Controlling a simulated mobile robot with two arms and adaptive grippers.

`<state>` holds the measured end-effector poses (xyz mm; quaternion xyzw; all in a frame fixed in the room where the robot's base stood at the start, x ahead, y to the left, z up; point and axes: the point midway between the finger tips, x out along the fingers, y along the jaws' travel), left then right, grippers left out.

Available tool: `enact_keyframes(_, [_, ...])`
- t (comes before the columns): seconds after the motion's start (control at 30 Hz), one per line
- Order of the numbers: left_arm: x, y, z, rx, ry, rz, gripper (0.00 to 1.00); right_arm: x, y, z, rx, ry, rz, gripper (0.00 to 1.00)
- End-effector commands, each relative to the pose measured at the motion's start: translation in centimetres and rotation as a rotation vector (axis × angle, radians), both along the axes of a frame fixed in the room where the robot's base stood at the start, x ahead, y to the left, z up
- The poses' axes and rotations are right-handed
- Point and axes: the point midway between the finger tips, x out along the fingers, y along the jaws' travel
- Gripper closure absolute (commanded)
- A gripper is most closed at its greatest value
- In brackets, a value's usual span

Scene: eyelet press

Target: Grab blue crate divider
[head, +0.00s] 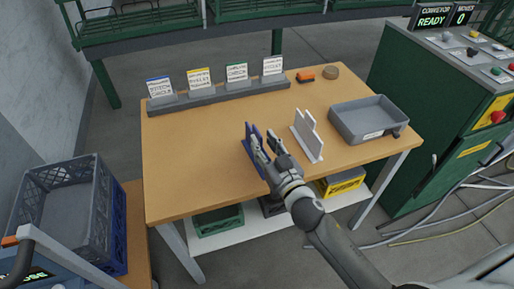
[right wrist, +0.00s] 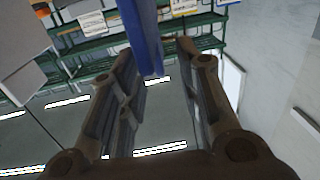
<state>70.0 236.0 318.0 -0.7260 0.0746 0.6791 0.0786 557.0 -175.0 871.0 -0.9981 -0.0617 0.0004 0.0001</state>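The blue crate divider (head: 247,150) stands upright on the wooden table, left of a similar white divider (head: 307,138). My right gripper (head: 262,143) is at the blue divider and hides part of it. In the right wrist view the blue divider (right wrist: 146,36) reaches in between the two spread fingers of the right gripper (right wrist: 165,62). It lies nearer the left finger there, with a clear gap to the right finger. I cannot tell whether it touches the left finger. My left gripper is not in view.
A grey tray (head: 345,120) sits on the table's right side. A grey rack (head: 215,96) with several cards runs along the back edge. A green machine (head: 420,100) stands at the right. The table's front left is clear.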

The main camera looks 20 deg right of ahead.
Motion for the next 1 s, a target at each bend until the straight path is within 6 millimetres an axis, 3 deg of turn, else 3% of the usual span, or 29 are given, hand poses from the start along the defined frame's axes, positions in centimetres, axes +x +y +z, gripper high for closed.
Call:
enact_keyframes(0.27, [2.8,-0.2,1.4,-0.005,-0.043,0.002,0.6,3.2,0.3,0.8,-0.003,-0.001,-0.001,0.68])
enact_keyframes(0.43, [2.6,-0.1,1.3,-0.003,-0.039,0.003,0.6,4.8,0.5,0.6,0.0,0.0,-0.001,0.68])
enact_keyframes(0.7, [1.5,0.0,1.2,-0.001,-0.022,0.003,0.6,5.1,0.6,0.5,0.0,0.0,0.0,0.68])
enact_keyframes(1.0, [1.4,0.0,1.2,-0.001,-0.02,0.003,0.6,5.0,0.6,0.5,0.0,0.0,-0.001,1.0])
